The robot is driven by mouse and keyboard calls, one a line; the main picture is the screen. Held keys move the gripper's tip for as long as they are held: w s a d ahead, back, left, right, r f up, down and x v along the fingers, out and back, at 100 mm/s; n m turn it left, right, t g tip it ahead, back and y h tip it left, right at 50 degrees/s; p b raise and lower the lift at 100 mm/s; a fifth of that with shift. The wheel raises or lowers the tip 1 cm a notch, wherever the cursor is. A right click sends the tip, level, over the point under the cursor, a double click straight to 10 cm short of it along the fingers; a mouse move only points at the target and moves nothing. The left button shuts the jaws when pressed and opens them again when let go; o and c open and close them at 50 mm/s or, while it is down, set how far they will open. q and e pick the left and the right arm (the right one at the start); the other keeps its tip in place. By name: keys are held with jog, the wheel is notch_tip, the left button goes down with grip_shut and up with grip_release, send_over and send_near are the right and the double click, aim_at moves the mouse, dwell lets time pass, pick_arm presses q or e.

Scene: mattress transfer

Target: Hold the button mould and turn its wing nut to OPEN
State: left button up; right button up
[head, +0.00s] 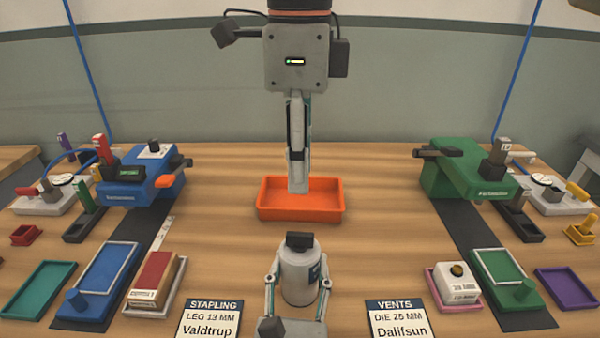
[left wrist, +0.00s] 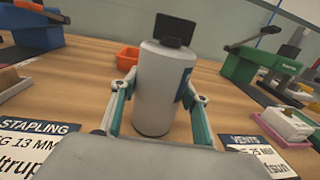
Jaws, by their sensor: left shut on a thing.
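The button mould is a light grey cylinder (head: 299,275) with a dark label on its side. It stands upright at the front middle of the table, and it also shows in the left wrist view (left wrist: 157,95). Its black wing nut (head: 299,241) sits on top, its broad face towards me; it shows larger in the left wrist view (left wrist: 175,30). My left gripper (head: 298,268) is shut on the cylinder, one finger on each side. My right gripper (head: 298,185) points down over the orange tray, behind the mould. It is seen edge-on, so its finger gap is hidden.
The orange tray (head: 270,212) stands behind the mould. Signs reading STAPLING (head: 210,318) and VENTS (head: 398,318) lie left and right at the front. A blue press (head: 130,190) and a green press (head: 460,180) stand farther out. Bare wood lies either side of the mould.

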pick_arm(q)
jog(key=shift+r, duration=0.15)
jog(key=o, duration=1.8)
jog(key=shift+c, duration=0.2)
